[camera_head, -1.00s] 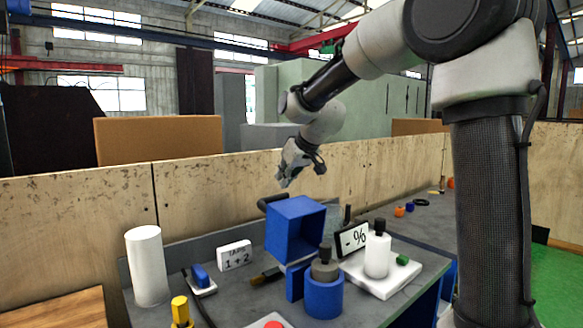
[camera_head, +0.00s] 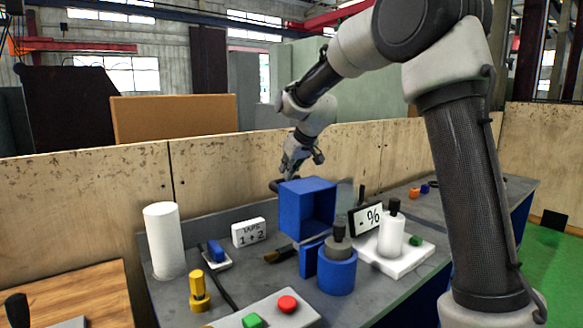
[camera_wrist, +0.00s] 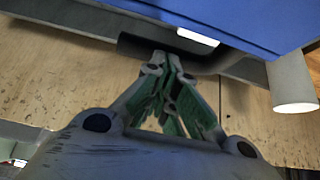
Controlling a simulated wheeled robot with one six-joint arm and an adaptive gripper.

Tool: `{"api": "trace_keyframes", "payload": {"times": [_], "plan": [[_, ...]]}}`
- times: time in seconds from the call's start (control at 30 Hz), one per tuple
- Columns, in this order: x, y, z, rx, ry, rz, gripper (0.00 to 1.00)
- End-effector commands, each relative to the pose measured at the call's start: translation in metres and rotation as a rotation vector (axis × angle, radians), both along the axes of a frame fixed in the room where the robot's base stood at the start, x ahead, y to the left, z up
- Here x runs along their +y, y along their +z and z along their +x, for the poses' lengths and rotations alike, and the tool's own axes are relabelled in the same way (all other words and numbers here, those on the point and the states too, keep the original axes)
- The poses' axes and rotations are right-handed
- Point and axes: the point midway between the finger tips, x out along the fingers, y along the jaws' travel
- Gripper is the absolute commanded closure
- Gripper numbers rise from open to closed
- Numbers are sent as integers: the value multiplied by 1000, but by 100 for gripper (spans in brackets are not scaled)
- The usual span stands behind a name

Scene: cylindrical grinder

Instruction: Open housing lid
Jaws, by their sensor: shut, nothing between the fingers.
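A blue box-shaped housing (camera_head: 318,187) stands on the grey bench, with its hollow side facing front right. I cannot tell which part of it is the lid. A dark cylinder (camera_head: 276,186) sticks out behind its left edge. My gripper (camera_head: 288,176) is just behind the housing's top left edge, pointing down close to the dark cylinder. In the wrist view my gripper (camera_wrist: 168,58) is shut and empty, its tips near the dark cylinder (camera_wrist: 150,48). The blue housing (camera_wrist: 235,18) fills the top right there. I cannot tell whether the tips touch anything.
Around the housing stand a white cylinder (camera_head: 165,241), a TAPS sign (camera_head: 249,232), a percent sign (camera_head: 365,218), a blue round part (camera_head: 328,271) and a red-and-green button panel (camera_head: 268,311). A wooden wall (camera_head: 220,168) runs close behind.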

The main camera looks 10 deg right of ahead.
Motion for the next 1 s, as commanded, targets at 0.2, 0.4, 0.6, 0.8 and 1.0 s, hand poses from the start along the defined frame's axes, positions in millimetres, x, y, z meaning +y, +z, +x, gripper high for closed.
{"api": "trace_keyframes", "payload": {"times": [0.2,0.4,0.6,0.8,1.0], "plan": [[6,-17,16,8,-2,-3,100],[6,-17,16,6,-1,-3,100],[6,-12,15,5,-2,-3,100],[2,20,7,1,-3,-2,100],[-6,65,-11,2,-3,-2,100]]}}
